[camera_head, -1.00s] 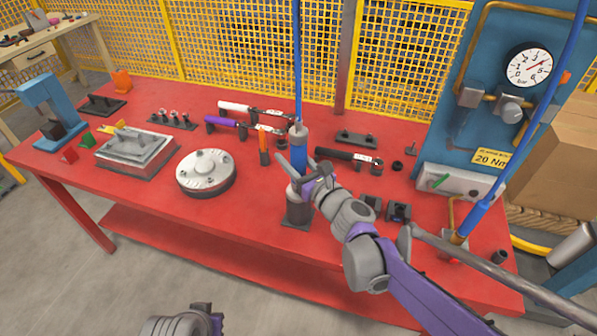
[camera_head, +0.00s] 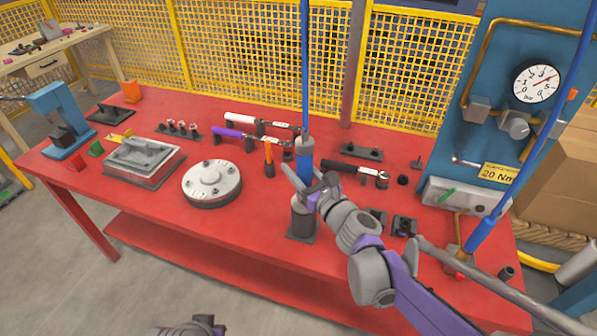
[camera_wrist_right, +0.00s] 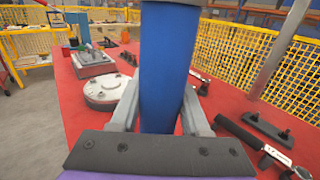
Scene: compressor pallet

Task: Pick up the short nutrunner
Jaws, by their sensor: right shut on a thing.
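The short nutrunner (camera_head: 305,161) is a blue-bodied tool with a grey top, standing upright on the red table with a blue hose rising from it. Its lower part is in a grey cylindrical holder (camera_head: 303,220) on a dark base. My right gripper (camera_head: 308,178) is shut around the blue body just above the holder. In the right wrist view the blue body (camera_wrist_right: 168,70) stands between the two fingers. I cannot tell whether the tool has lifted from the holder. My left gripper (camera_head: 190,328) shows only partly at the bottom edge, away from the table; its jaws are unclear.
The red table (camera_head: 240,232) holds a round grey flange (camera_head: 212,184), a grey block (camera_head: 143,160), and wrenches with white, purple and black handles behind the tool. A second blue tool (camera_head: 486,232) hangs at the right by the blue panel (camera_head: 455,150) with its gauge.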

